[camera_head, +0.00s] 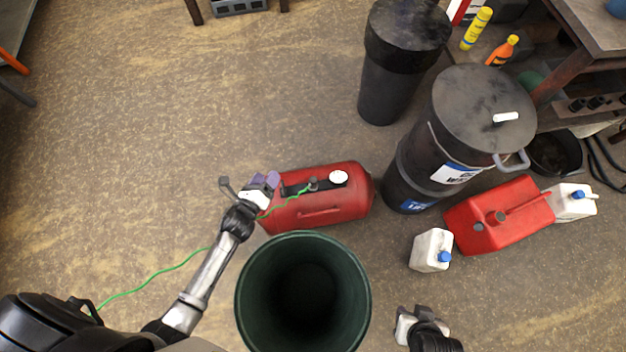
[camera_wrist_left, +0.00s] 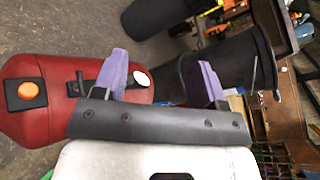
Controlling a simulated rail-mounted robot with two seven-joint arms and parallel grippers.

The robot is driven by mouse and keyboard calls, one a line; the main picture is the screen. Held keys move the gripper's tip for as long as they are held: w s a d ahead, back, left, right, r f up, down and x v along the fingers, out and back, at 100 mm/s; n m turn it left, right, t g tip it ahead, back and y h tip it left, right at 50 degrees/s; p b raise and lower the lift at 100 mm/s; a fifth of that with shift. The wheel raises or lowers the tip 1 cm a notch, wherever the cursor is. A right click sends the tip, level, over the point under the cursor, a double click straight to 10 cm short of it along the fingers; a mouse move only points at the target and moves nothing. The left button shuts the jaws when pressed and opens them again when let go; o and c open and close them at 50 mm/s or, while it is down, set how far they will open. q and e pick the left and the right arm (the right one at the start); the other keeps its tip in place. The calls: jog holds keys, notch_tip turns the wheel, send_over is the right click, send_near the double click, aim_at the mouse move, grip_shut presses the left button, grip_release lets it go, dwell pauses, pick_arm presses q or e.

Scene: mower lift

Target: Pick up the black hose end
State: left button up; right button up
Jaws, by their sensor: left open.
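A red tank (camera_head: 345,200) lies on the floor, with a white round gauge (camera_head: 338,177) on top. A thin green hose (camera_head: 150,273) runs from the lower left, passes behind my left arm and reaches a small dark fitting (camera_head: 313,184) on the tank. I cannot tell whether this fitting is the black hose end. My left gripper (camera_head: 268,180) is at the tank's left end, open and empty. In the left wrist view its purple fingers (camera_wrist_left: 163,70) are spread, with the red tank (camera_wrist_left: 50,115) to their left. My right gripper (camera_head: 420,314) shows at the bottom; its jaws are unclear.
A dark green bin (camera_head: 245,270) stands in front of the tank. Black drums (camera_head: 480,110) stand behind on the right. A red fuel can (camera_head: 480,228) and white jugs (camera_head: 428,250) are at right. Black hose loops (camera_head: 600,165) lie by the shelf. The left floor is mostly clear.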

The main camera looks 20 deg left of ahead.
aim_at(310, 183)
pick_arm(q)
jog(key=d+f+m+h+b, duration=0.25)
jog(key=f+m+b, duration=0.4)
jog(key=f, duration=0.35)
jog(key=d+f+m+h+b, duration=0.2)
jog(key=f+m+h+b, duration=0.2)
jog(key=f+m+b, duration=0.5)
jog(key=w+d+n, duration=0.1)
jog(key=w, duration=0.1)
jog(key=w+d+f+b, duration=0.1)
jog(key=w, duration=0.1)
jog(key=w+d+f+n+b, duration=0.1)
jog(key=w, duration=0.2)
jog(key=shift+f+n+t, duration=0.2)
jog(key=shift+n+t, duration=0.1)
jog(key=shift+n, duration=0.05)
jog(key=shift+b+x, duration=0.5)
jog(key=shift+x, duration=0.3)
jog(key=b+x, duration=0.1)
jog(key=x, duration=0.3)
jog(key=shift+w+d+r, duration=0.1)
jog(key=shift+w+d, duration=0.15)
jog(key=shift+w, duration=0.1)
jog(key=shift+s, duration=0.1)
